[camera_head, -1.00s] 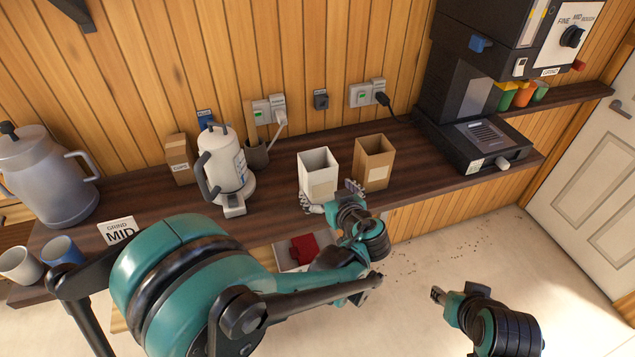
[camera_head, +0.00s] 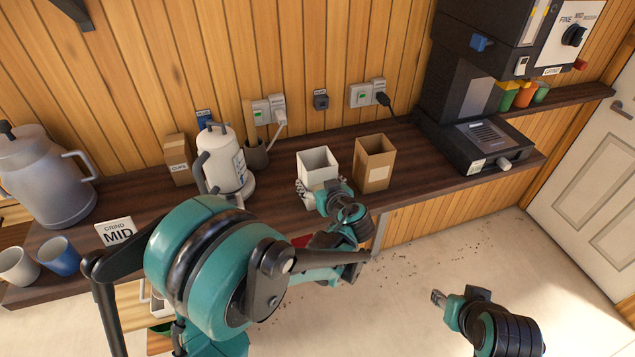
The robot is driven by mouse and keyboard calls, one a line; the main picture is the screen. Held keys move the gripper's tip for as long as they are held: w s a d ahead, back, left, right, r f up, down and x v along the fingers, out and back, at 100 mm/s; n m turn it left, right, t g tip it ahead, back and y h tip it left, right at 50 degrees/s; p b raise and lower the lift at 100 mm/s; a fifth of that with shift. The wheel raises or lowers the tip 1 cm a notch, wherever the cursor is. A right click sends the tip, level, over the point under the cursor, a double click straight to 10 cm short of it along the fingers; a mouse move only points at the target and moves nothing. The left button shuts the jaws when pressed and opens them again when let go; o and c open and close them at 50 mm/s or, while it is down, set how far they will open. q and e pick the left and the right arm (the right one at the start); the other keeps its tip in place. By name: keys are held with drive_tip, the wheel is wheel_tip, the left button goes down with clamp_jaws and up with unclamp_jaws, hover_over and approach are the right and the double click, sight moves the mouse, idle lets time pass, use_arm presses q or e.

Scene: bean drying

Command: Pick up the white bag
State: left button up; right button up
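The white bag (camera_head: 318,163), an upright open-topped box shape, stands on the dark wooden counter (camera_head: 225,206) left of a brown bag (camera_head: 374,165). My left gripper (camera_head: 320,190) is at the front of the white bag, low down. One finger shows at its left side and the other near its right side, spread about as wide as the bag. Whether they touch it is not clear. The gripper hides the bag's lower front. My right gripper (camera_head: 437,298) is low at the right, over the floor and away from the counter. Its finger opening is too small to read.
A white kettle (camera_head: 224,165) and a small brown box (camera_head: 178,158) stand left of the bag. A black grinder (camera_head: 470,100) stands right.

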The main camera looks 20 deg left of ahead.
sight(312, 150)
use_arm(q)
wheel_tip(312, 150, up, 10)
drive_tip(key=p, duration=0.2)
drive_tip(key=shift+p, duration=0.35)
drive_tip(key=shift+f, duration=0.15)
